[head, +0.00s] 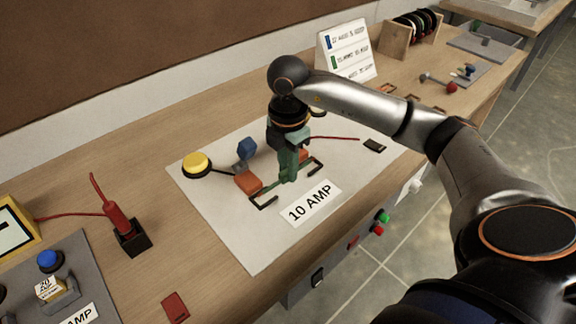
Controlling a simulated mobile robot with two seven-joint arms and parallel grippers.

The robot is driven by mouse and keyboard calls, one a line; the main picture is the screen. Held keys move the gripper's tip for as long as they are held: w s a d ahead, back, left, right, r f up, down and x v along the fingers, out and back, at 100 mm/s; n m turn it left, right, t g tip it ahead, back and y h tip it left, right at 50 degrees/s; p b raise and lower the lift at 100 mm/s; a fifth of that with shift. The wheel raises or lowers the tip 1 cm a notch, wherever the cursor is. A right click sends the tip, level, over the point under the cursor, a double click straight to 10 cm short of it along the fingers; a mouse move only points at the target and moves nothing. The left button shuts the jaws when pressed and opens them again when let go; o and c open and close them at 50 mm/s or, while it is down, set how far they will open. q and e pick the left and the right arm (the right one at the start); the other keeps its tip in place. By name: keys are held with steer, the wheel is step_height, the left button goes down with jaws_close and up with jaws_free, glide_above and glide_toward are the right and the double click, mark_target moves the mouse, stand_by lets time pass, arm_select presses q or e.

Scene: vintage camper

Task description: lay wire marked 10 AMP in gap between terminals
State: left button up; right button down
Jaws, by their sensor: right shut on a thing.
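My right gripper (288,145) points down over the white board and is shut on a green upright piece (288,170). A thin black wire (278,187) with bent ends runs by the foot of this piece; it seems joined to it. Two orange-red terminal blocks, a left one (248,182) and a right one (303,155), stand on the board with a gap between them. The wire lies in front of the blocks in the picture; whether it touches the board or blocks I cannot tell. A "10 AMP" label (311,203) lies in front. My left gripper is out of view.
The white board (240,235) also bears a yellow button (196,164), a blue knob (246,148) and a small black piece (374,145). A red probe in a black holder (132,238) stands at left. A sign (346,50) and a spool rack (398,40) stand behind.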

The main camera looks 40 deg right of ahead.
steer(key=shift+f+b, duration=0.45)
steer(key=shift+f, duration=0.25)
stand_by(0.4)
steer(key=c, duration=0.7)
jaws_free()
step_height(320, 180, up, 13)
steer(key=shift+f+p, duration=0.2)
steer(key=shift+p, duration=0.7)
